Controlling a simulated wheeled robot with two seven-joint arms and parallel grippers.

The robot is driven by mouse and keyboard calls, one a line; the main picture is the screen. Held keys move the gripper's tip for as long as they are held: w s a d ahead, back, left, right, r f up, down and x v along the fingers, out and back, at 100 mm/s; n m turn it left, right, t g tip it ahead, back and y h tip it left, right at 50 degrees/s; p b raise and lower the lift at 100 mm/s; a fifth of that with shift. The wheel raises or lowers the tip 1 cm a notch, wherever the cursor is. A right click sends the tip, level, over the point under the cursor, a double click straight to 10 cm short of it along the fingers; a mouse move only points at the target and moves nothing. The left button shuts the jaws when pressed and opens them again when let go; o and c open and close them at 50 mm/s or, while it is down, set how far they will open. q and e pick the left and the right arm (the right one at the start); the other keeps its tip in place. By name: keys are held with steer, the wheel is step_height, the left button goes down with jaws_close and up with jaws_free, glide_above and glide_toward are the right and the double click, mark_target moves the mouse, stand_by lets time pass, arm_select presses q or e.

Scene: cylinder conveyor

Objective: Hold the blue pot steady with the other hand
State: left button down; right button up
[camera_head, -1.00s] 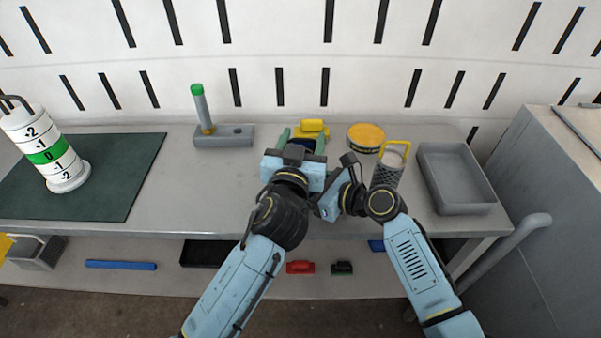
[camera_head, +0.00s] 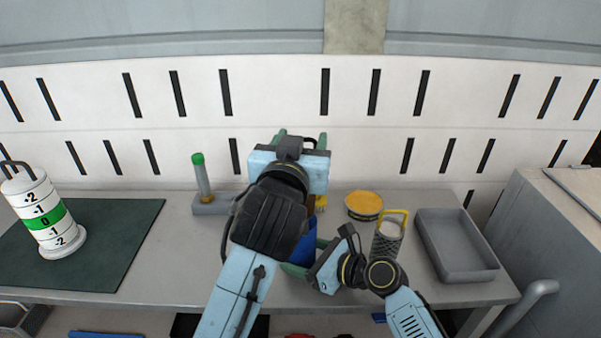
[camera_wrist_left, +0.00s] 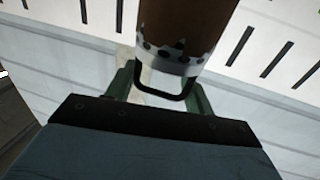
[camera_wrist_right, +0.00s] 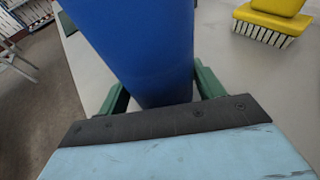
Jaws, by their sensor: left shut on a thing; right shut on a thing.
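The blue pot (camera_head: 308,246) stands on the grey table, partly behind my left arm. It also fills the middle of the right wrist view (camera_wrist_right: 140,45). My right gripper (camera_head: 307,258) is shut on the pot, with one green finger on each side. My left gripper (camera_head: 301,141) is raised above the pot. It is shut on the dark loop handle (camera_wrist_left: 163,94) of a brown cylinder (camera_wrist_left: 185,22) with a white, dark-spotted end band. A sliver of the brown cylinder shows above the pot in the head view (camera_head: 311,205). Whether its far end is inside the pot is hidden.
A yellow brush (camera_wrist_right: 265,25) lies beside the pot. A green-topped rod in a grey base (camera_head: 210,208) and a numbered white cylinder (camera_head: 46,212) are left.

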arm_select(q)
steer(key=shift+r, duration=1.3)
arm_select(e)
steer(key=o, duration=1.2)
steer(key=shift+c, duration=0.2)
